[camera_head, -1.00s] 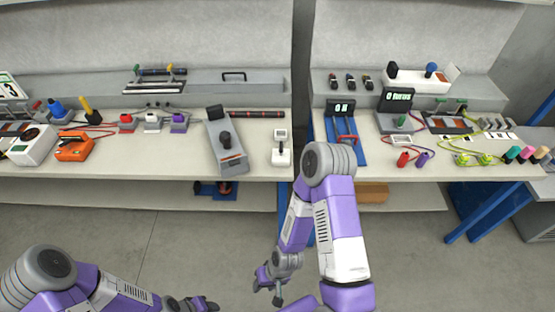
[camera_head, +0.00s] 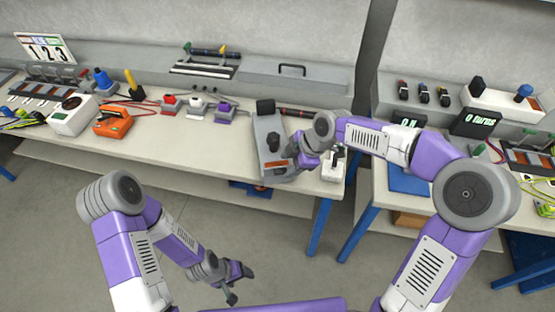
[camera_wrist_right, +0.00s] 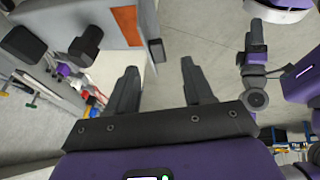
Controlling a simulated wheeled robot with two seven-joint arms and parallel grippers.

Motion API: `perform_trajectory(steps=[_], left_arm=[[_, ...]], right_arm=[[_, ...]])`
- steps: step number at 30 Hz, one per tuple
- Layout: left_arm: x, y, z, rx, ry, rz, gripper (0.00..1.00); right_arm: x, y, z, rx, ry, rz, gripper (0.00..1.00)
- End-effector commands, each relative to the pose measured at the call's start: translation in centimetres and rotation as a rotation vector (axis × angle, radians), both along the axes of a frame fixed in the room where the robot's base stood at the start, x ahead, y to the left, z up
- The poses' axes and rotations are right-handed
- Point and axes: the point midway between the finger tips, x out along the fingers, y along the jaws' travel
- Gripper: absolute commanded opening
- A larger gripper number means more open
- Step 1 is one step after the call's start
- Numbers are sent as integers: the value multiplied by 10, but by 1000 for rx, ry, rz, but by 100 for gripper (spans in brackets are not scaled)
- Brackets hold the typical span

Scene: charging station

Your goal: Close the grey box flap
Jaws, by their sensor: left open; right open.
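A grey box (camera_head: 270,138) with black knobs stands near the right end of the left worktable. In the right wrist view its grey panel (camera_wrist_right: 110,62) shows at upper left, with an orange patch (camera_wrist_right: 127,25) and black knobs. I cannot tell how its flap lies. My right gripper (camera_head: 296,154) is at the box's right side in the head view, partly hidden by its own wrist. In the right wrist view the right gripper (camera_wrist_right: 159,72) is open, with nothing between its fingers. My left gripper (camera_head: 240,284) hangs open and empty over the floor, in front of the table.
A long grey casing (camera_head: 270,78) with a black handle runs along the table's back. A small white device (camera_head: 333,170) stands right of the box under my right arm. Coloured connectors (camera_head: 197,107) and an orange meter (camera_head: 113,122) stand left. A gap separates the two tables.

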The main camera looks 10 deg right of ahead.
Motion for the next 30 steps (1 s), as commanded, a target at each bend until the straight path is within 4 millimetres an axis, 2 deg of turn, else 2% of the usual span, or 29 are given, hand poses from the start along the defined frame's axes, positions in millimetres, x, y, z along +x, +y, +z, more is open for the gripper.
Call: perform_trajectory(steps=[4, 15, 27, 30], left_arm=[[0, 0, -5, 0, 0, 0, 68], [0, 0, -21, 0, 0, 0, 68], [0, 0, -22, 0, 1, 0, 68], [0, 0, -22, 0, 1, 0, 68]], right_arm=[[2, 5, -11, -5, -3, 15, 52], [14, 26, -60, -4, -2, 13, 52], [16, 30, -66, -5, -3, 10, 52], [16, 29, -66, -5, -3, 10, 36]])
